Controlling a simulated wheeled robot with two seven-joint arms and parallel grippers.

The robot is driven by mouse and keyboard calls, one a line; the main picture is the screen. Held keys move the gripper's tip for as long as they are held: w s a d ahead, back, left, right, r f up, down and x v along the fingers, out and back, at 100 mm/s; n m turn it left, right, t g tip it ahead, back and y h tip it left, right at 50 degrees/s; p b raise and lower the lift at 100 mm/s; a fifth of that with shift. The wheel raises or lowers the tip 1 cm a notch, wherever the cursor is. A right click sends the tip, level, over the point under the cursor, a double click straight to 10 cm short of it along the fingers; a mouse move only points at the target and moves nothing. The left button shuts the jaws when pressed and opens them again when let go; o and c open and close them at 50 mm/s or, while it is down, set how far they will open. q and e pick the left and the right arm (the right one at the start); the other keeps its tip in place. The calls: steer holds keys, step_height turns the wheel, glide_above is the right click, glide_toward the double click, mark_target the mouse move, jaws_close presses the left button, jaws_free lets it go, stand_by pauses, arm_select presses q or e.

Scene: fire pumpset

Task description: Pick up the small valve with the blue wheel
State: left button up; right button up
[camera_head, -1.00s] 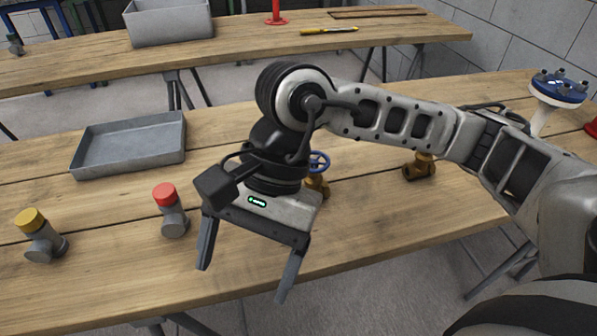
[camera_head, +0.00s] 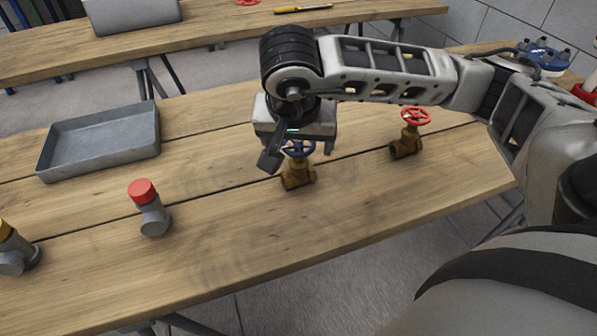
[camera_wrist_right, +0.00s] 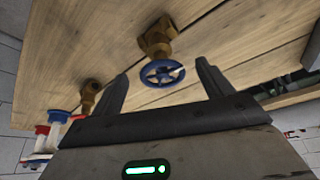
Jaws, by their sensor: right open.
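The small brass valve with the blue wheel (camera_head: 297,176) stands on the wooden table in the head view. My right gripper (camera_head: 285,160) is above and just behind it, and partly covers the wheel. In the right wrist view the blue wheel (camera_wrist_right: 162,73) shows between the two fingertips of my open right gripper (camera_wrist_right: 163,80), with the brass body (camera_wrist_right: 158,40) beyond. Nothing is held. My left gripper is not in view.
A brass valve with a red wheel (camera_head: 408,134) stands to the right. A grey fitting with a red cap (camera_head: 150,208) and one with a yellow cap (camera_head: 14,250) stand left. A grey tray (camera_head: 100,145) lies behind them. The table's front middle is clear.

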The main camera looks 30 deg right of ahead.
mark_target(299, 167)
steer(key=x, duration=0.5)
steer(key=shift+w+d+f+p, duration=0.15)
steer(key=shift+w+d+p, duration=0.05)
steer(key=shift+w+p, duration=0.2)
steer(key=shift+c, duration=0.3)
steer(key=c, duration=1.3)
